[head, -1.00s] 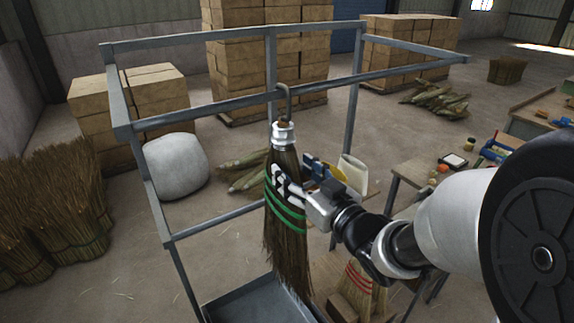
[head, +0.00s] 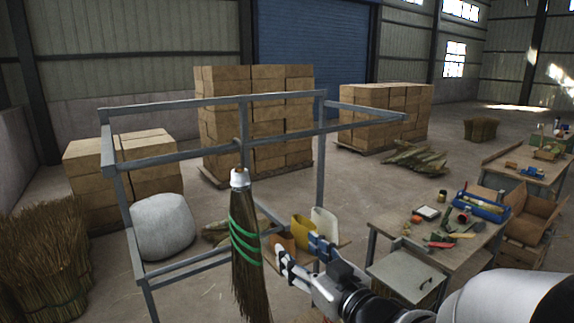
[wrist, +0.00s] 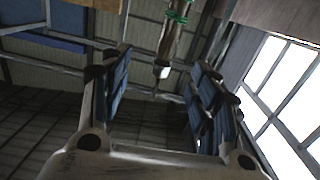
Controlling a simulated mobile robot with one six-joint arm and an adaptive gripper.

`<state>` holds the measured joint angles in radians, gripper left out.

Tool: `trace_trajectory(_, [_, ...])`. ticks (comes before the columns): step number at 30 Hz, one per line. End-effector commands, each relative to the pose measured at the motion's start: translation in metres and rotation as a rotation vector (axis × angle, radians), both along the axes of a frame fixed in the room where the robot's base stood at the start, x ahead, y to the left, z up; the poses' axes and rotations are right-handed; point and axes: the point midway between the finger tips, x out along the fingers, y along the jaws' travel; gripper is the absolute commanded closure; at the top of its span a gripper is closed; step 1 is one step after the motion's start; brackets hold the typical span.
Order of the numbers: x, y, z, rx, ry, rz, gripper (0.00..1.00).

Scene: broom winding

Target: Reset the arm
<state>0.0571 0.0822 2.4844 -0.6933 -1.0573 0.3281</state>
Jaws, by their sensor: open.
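The broom (head: 246,262), with dark bristles, green bands and a white collar at its top, is upright in front of the grey metal frame (head: 215,100). Its lower end is cut off by the picture edge. Whether a hook holds it is not clear here. My gripper (head: 301,254) is open and empty, just right of the broom and apart from it in the picture. In the wrist view, my gripper (wrist: 158,80) shows both fingers spread with blue pads. The broom (wrist: 170,38) appears beyond them, with a green band and pale collar.
A workbench (head: 385,255) with small tools and a blue tray (head: 483,207) stands at the right, close to my arm. Yellow and white containers (head: 312,230) are behind my gripper. Cardboard stacks (head: 255,115), a white sack (head: 162,228) and straw bundles (head: 45,260) stand around.

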Motion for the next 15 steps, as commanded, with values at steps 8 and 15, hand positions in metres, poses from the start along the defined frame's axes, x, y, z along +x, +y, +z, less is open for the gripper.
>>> trace_trajectory(8, [-0.002,-0.041,-0.049,-0.125,0.111,-0.182,0.44])
trace_trajectory(15, [-0.035,-0.094,-0.113,-0.229,0.306,-0.395,0.44])
